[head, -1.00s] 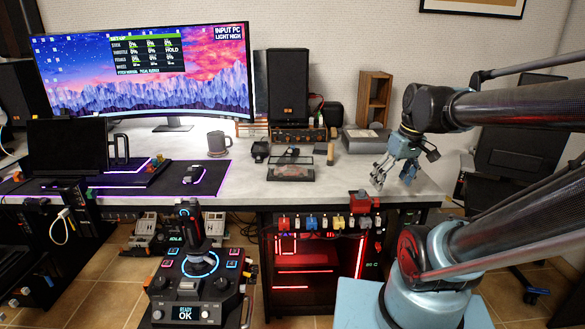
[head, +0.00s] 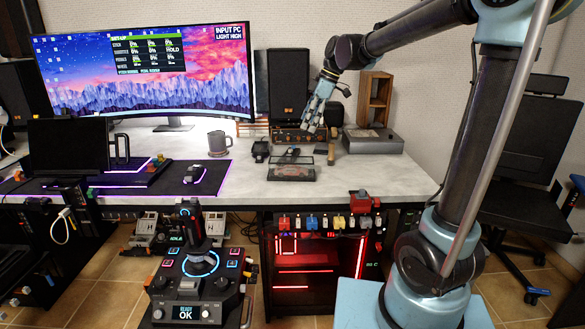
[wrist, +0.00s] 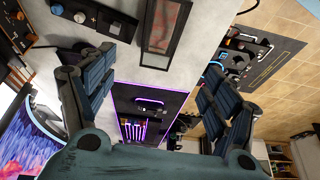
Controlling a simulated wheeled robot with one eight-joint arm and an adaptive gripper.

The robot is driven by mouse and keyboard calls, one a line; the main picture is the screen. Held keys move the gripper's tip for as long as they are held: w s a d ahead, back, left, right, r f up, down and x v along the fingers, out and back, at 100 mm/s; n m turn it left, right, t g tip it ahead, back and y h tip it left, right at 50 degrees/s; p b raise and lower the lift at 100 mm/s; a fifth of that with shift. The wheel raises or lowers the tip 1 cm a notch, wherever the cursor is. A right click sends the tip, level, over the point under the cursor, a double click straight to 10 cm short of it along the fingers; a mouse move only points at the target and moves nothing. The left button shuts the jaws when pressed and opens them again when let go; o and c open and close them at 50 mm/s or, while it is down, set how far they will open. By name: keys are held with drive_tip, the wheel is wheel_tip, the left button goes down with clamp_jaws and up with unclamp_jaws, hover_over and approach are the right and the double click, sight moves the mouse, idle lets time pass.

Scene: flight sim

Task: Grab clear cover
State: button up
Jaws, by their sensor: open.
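The clear cover (head: 291,172) looks like a low, dark-framed see-through case, lying flat on the grey desk near its front edge. In the wrist view the cover (wrist: 154,67) shows at the top, between and beyond my fingers. My gripper (head: 312,126) hangs in the air above the back of the desk, behind and a little right of the cover, pointing down. In the wrist view my gripper (wrist: 155,95) has its two fingers wide apart with nothing between them. It is not touching the cover.
A grey box (head: 373,141), a wooden stand (head: 375,98) and a speaker (head: 287,85) stand at the back. Small tools (head: 331,152) lie close behind the cover. A mug (head: 218,144) and desk mat (head: 145,180) are left.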

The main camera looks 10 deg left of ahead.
sight(294, 159)
drive_tip(key=x, duration=1.2)
drive_tip(key=shift+a, duration=0.2)
drive_tip(key=shift+d+x, duration=0.2)
drive_tip(key=shift+x, duration=1.15)
drive_tip(key=shift+d+x, duration=0.2)
drive_tip(key=shift+x, duration=1.15)
drive_tip(key=shift+f, duration=0.15)
drive_tip(key=c, duration=1.2)
